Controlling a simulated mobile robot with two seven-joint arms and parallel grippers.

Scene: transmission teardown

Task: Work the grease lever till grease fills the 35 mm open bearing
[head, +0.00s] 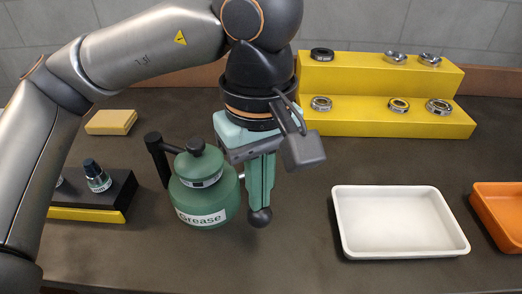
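The green grease pot (203,190) with a "Grease" label stands on the dark bench, left of centre. It has a black knob on its lid and a black handle on its left side. The lever's black ball knob (260,217) is on its right, at the tips of my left gripper (260,203). The teal fingers point down and look shut on the lever just above the knob; they hide the lever's shaft. The 35 mm open bearing cannot be picked out: no size marks are readable, and the pot's inside is hidden. My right gripper is out of view.
A yellow stepped stand (370,118) at the back right bears several bearings. A white tray (345,235) is at the right, with an orange tray (480,212) beyond. A yellow block (111,122) and a dark stand with a small bottle (97,177) are at the left.

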